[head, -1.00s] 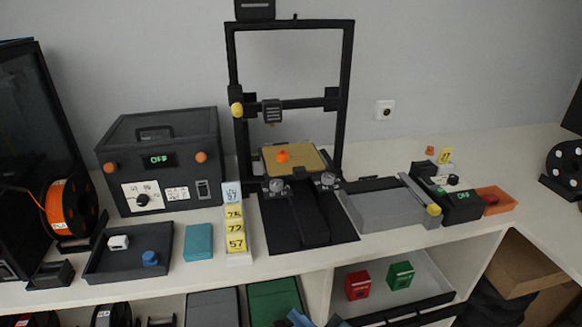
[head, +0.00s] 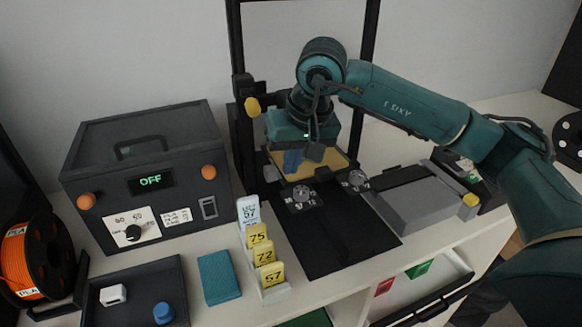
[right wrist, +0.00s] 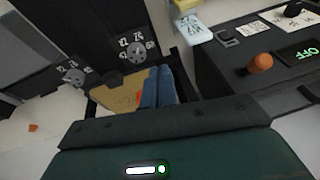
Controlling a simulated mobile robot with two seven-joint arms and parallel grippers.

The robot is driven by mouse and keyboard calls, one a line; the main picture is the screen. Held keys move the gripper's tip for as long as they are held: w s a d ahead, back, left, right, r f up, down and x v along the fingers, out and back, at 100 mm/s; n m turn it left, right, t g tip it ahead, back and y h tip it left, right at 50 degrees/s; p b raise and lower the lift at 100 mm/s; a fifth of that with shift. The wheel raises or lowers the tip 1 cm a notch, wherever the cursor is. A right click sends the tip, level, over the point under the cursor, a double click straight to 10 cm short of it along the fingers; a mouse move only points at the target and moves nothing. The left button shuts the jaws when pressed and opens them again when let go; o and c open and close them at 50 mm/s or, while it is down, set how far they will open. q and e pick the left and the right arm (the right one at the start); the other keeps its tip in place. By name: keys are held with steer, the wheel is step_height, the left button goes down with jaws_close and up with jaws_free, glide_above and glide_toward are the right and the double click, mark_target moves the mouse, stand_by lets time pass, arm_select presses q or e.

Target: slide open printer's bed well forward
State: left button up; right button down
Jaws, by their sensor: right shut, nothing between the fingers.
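The printer (head: 235,60) stands at the back of the bench, its black frame partly behind my right arm. Its tan bed (head: 335,160) sits back under the frame, with two round knobs (head: 302,197) at its front edge. The bed also shows in the right wrist view (right wrist: 112,94), with a small orange piece beside the fingers. My right gripper (head: 292,162) points down over the bed's left part. Its blue fingers (right wrist: 157,88) are together and empty; I cannot tell whether they touch the bed. My left gripper is out of view.
A dark base (head: 315,240) runs forward from the bed, bare on top. A holder of numbered tags (head: 268,275) stands close on its left, a grey box (head: 415,200) on its right. A dark dryer-like box (head: 145,175) and a tray (head: 140,300) lie further left.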

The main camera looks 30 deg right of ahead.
steer(key=shift+t+h, duration=0.3)
steer(key=shift+h, duration=0.4)
steer(key=w+d+f, duration=0.1)
steer(key=f, duration=0.1)
steer(key=w+d+f+p, duration=0.1)
steer(key=f, duration=0.1)
steer(key=w+d+f, duration=0.1)
steer(key=w+f, duration=0.1)
steer(key=shift+d+f, duration=0.15)
steer(key=shift+f, duration=0.15)
steer(key=shift+w+f, duration=0.2)
steer(key=shift+f, duration=0.25)
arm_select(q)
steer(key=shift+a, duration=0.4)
